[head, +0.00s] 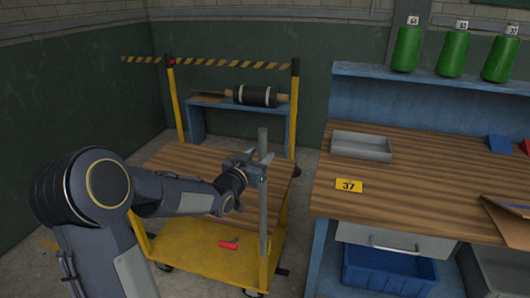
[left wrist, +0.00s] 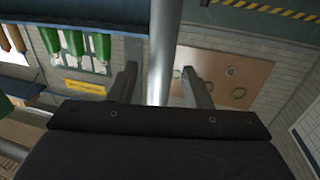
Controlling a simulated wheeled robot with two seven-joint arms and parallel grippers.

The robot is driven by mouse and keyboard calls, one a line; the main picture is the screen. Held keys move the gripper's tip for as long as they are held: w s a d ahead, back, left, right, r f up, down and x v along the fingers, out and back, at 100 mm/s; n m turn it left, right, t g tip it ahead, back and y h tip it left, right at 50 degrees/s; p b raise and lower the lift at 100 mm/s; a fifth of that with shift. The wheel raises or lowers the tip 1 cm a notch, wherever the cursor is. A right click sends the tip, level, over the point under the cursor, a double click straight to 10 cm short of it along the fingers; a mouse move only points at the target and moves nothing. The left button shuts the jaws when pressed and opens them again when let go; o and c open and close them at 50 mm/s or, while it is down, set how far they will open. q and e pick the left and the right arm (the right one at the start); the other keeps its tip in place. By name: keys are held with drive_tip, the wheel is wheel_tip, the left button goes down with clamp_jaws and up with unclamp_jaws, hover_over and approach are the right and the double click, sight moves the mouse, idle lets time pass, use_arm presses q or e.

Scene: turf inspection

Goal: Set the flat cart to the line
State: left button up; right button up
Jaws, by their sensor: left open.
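The cart has a wooden top (head: 185,160), a yellow lower deck (head: 190,245) and dark casters. A grey upright pole (head: 263,215) rises at its near right corner. My left gripper (head: 258,165) is at the upper part of this pole with its fingers spread. In the left wrist view, the pole (left wrist: 162,60) passes between the two open fingers (left wrist: 162,88), with gaps visible on both sides. My left arm covers part of the cart's top. My right gripper is not in view. I cannot make out a floor line.
A workbench (head: 420,190) with a grey tray (head: 362,147) and yellow "37" tag (head: 349,186) stands close right of the cart. A blue bin (head: 388,270) sits under it. Behind the cart are a striped barrier (head: 235,63) and a black roller (head: 256,96). A red item (head: 228,244) lies on the lower deck.

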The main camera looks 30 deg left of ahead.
use_arm(q)
drive_tip(key=shift+w, duration=1.35)
clamp_jaws()
